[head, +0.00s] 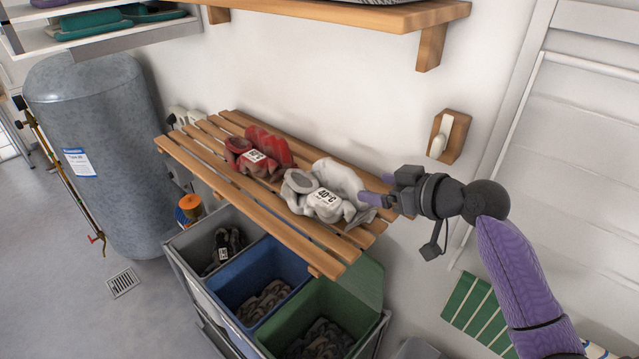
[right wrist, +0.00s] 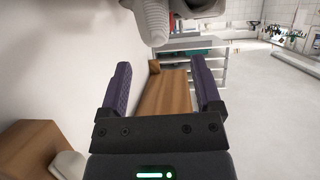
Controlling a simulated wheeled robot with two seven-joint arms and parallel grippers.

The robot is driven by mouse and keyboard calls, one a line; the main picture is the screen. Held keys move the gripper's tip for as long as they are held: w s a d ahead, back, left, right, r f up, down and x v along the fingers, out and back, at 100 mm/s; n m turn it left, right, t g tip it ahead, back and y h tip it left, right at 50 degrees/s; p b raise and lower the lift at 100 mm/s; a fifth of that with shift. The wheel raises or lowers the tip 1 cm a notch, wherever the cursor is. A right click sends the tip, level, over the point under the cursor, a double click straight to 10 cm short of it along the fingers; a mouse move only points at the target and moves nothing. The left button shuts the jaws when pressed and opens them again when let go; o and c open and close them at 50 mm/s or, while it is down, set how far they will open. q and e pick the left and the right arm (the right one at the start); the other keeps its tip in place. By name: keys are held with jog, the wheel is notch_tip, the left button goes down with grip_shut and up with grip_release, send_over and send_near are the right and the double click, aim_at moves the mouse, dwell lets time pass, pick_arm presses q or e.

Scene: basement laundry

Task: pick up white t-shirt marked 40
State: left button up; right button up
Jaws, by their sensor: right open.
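The white t-shirt (head: 343,178) lies crumpled on the right end of the slatted wooden shelf (head: 215,160), with a "40°C" label facing up. My right gripper (head: 376,189) is at the shirt's right side, pointing left, with its purple fingertips close to the cloth. In the right wrist view the fingers (right wrist: 164,82) are apart, with no cloth between them. My left gripper is out of view.
A red garment (head: 268,145) with a label lies left of the shirt. Below stand grey, blue (head: 250,275) and green (head: 325,310) bins with clothes. An upper wooden shelf (head: 340,15) overhangs the back. A wall hook (head: 447,135) is just behind my right gripper.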

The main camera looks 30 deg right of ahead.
aim_at(364, 180)
jog(key=x, duration=0.5)
jog(key=p+x, duration=0.1)
jog(key=x, duration=0.1)
jog(key=shift+w+d+r, duration=0.2)
jog(key=shift+w+r, duration=0.05)
jog(key=shift+w, duration=0.15)
grip_shut()
